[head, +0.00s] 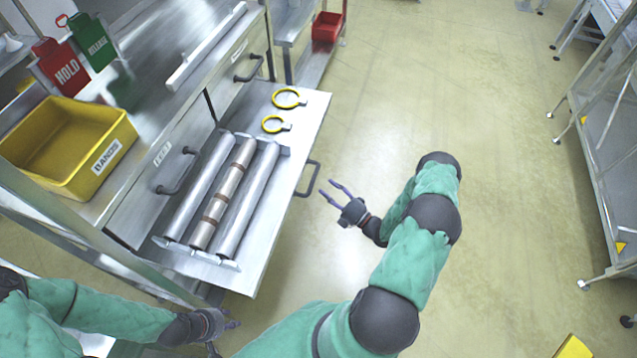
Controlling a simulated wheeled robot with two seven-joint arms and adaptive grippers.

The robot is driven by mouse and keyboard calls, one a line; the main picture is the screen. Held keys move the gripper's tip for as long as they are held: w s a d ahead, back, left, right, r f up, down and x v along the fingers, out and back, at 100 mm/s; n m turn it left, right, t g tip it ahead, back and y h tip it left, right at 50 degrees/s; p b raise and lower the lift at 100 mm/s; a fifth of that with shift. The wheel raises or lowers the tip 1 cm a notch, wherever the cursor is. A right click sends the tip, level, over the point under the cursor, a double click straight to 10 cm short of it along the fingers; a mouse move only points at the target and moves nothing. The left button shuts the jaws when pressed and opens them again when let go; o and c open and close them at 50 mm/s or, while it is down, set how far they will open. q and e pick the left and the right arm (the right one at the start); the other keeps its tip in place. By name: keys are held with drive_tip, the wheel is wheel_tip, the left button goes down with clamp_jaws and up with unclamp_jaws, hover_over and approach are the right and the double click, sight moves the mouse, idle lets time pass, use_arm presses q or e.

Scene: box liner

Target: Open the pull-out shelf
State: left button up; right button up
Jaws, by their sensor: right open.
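The pull-out shelf (256,248) is a metal shelf that stands out from the front of the steel cabinet. Its dark bar handle (309,179) is on its outer edge. Several rollers or tubes (224,195) lie side by side on it, with two yellow rings (289,98) near its far end. My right gripper (335,190) is open and empty, just right of the handle and apart from it, fingers pointing at it. My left gripper (228,335) is low in the view, below the shelf's near corner; its fingers are partly cut off and unclear.
A yellow bin (60,142) labelled BANDS sits on the cabinet top, with red HOLD (62,68) and green RELEASE (93,42) signs behind it. A red bin (327,27) stands at the back. The floor between is clear.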

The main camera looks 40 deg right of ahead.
drive_tip(key=v, duration=0.5)
drive_tip(key=shift+s, duration=0.1)
idle(0.5)
